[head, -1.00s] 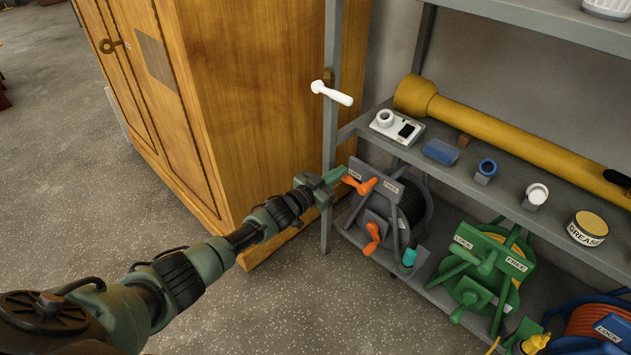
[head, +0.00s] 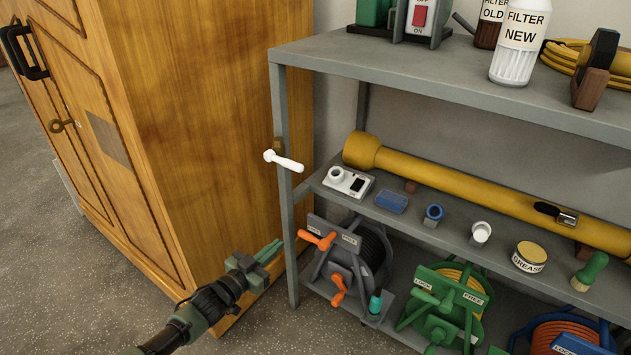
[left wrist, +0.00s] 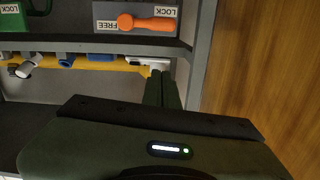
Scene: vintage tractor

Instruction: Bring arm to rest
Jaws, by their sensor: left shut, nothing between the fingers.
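My left gripper (head: 268,251) is in front of the wooden cabinet's lower right side, left of the shelf's front post. Its green fingers are closed together and hold nothing. In the left wrist view the shut fingers (left wrist: 162,90) point toward the shelf. The grey reel with the orange lever (head: 320,240) stands on the lower shelf, to the right of the gripper and apart from it. The orange lever also shows in the left wrist view (left wrist: 147,23), beside the word FREE. My right gripper is not in view.
The wooden cabinet (head: 200,130) stands close on the left. The metal shelf (head: 420,85) holds a yellow tube (head: 460,185), a grease tin (head: 529,257), a green reel (head: 440,305) and filters. A white handle (head: 284,161) sticks out from the post. Speckled floor (head: 40,250) lies open at left.

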